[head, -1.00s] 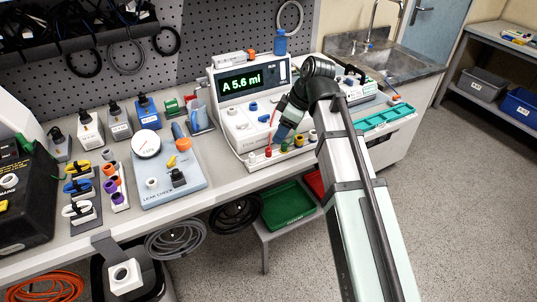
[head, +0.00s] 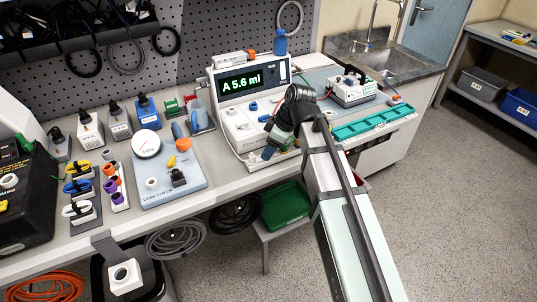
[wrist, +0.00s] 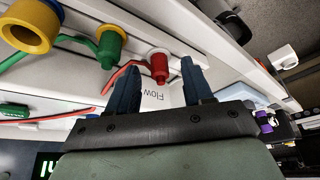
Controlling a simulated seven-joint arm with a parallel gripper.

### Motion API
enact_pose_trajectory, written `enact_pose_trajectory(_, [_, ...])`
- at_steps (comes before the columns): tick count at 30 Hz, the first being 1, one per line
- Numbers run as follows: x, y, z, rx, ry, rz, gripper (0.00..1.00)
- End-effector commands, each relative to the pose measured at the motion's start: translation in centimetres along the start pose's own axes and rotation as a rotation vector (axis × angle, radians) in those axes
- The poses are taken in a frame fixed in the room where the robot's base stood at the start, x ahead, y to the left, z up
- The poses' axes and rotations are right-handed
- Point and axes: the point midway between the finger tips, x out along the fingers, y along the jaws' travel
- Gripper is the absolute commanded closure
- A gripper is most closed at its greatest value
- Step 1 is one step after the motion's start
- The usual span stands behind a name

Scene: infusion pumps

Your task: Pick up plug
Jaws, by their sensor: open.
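A red plug (wrist: 158,66) stands on the white front ledge of the pump in the wrist view, with a red lead near it. A green plug (wrist: 110,46) stands beside it, with a green lead. My gripper (wrist: 158,68) is open and empty, its two dark blue fingers apart. The red plug shows between the fingertips in the picture, but how far beyond them it lies I cannot tell. In the head view my gripper (head: 268,148) is at the front of the pump (head: 238,115) and hides the red plug.
A yellow socket-like part (wrist: 28,25) sits past the green plug. In the head view, the leak check board (head: 188,190) lies left of my gripper, and a teal tray (head: 370,125) lies to the right. A green bin (head: 287,205) is below the bench edge.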

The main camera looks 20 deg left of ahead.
Motion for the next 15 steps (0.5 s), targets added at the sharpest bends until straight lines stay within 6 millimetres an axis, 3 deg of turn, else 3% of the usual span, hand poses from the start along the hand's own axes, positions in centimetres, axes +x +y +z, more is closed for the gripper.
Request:
enact_pose_trajectory(8, [0.26, 0.00, 0.00, 0.000, 0.000, 0.000, 0.50])
enact_pose_trajectory(15, [0.24, 0.00, 0.00, 0.000, 0.000, 0.000, 0.73])
